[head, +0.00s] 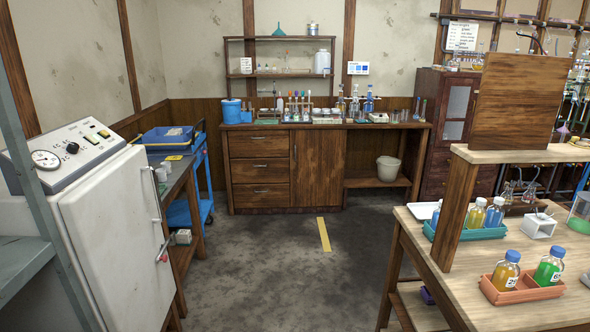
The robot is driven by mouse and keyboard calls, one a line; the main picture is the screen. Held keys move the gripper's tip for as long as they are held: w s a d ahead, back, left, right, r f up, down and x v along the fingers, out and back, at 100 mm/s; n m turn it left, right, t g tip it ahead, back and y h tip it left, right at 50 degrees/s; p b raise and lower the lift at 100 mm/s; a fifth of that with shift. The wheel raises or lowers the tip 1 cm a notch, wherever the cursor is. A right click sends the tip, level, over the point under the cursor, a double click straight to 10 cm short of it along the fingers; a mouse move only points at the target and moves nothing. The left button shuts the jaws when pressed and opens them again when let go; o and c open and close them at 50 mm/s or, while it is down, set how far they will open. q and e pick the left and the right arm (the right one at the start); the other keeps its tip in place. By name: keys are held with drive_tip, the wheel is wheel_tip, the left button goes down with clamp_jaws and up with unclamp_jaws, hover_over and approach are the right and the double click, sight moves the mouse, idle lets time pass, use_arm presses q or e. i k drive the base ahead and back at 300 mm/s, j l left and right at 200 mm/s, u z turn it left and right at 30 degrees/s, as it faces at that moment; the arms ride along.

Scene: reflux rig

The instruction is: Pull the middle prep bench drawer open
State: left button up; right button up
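The wooden prep bench (270,129) stands against the far wall, some distance ahead. On its left side is a stack of 3 drawers, all looking shut, each with a small metal handle. The middle drawer (258,171) lies between the top drawer (257,145) and the bottom drawer (261,195). Its handle (261,167) shows near its upper middle. Neither of my grippers is in view.
A white fridge-like cabinet (112,235) and a bench with a blue cart (207,170) line the left. A wooden table (415,228) with bottle trays (525,290) fills the right. The floor between is clear, with a yellow strip (323,235). A bin (388,168) sits under the bench.

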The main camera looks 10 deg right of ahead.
sight(266, 170)
drive_tip(key=i+z, duration=0.2)
drive_tip(key=i, duration=2.35)
drive_tip(key=i+z, duration=0.15)
drive_tip(key=i, duration=0.45)
drive_tip(key=i+j+z, duration=0.15)
drive_tip(key=i, duration=0.5)
drive_tip(key=i+j+z, duration=0.15)
drive_tip(key=i, duration=0.45)
drive_tip(key=i+l+z, duration=0.15)
drive_tip(key=i+z, duration=0.45)
drive_tip(key=z, duration=0.2)
drive_tip(key=i+z, duration=0.45)
drive_tip(key=i+l, duration=0.2)
drive_tip(key=i, duration=0.2)
drive_tip(key=i+l+z, duration=0.1)
drive_tip(key=i, duration=0.25)
drive_tip(key=i+l+u, duration=0.8)
drive_tip(key=l, duration=0.3)
